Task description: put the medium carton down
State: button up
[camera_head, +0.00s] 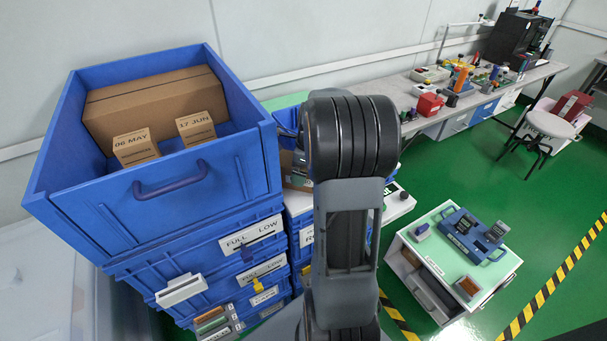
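A large brown carton (155,103) lies at the back of the top blue crate (90,205). Two small cartons stand in front of it, one marked "06 MAY" (136,148) and one marked "17 JUN" (196,129). Part of another brown carton (297,180) shows just left of my arm, low beside the crate; most of it is hidden. I cannot tell which carton is the medium one. My dark arm rises through the middle of the view, and my gripper is hidden behind it, so its hold does not show.
Blue drawers marked "FULL" and "LOW" (250,235) are stacked under the crate. A white cabinet with a green top (440,235) holds a blue tray (462,243) at right. A long workbench (400,95) with tools runs along the wall. Green floor is open between, near a white stool (549,123).

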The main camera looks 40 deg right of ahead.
jog(key=shift+f, duration=0.25)
jog(key=shift+c, duration=0.2)
jog(key=c, duration=0.9)
jog(key=shift+c, duration=0.6)
jog(key=shift+r, duration=0.2)
